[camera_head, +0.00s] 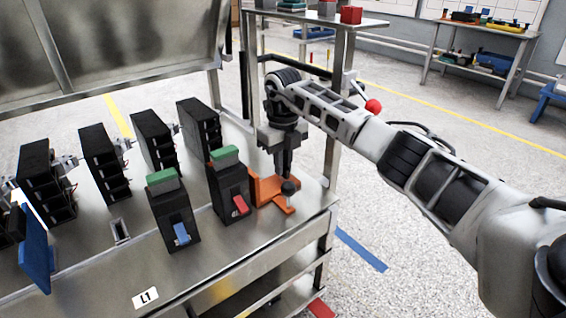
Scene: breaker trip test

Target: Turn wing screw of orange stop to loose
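The orange stop (268,189) stands on the metal bench at its right end, close beside the black breaker with the red lever (231,193). A dark knob, which looks like its wing screw (290,187), sits on the stop's right side. My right gripper (285,172) points down from above, with its fingertips at or just over the dark knob. I cannot tell whether the fingers touch the knob or how far apart they are. My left gripper is not in view.
A black breaker with a blue lever (175,214) stands left of the red-lever one. Several black units (104,165) stand in a row behind. A blue plate (37,250) is at far left. A red-ball handle (373,106) shows near my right arm.

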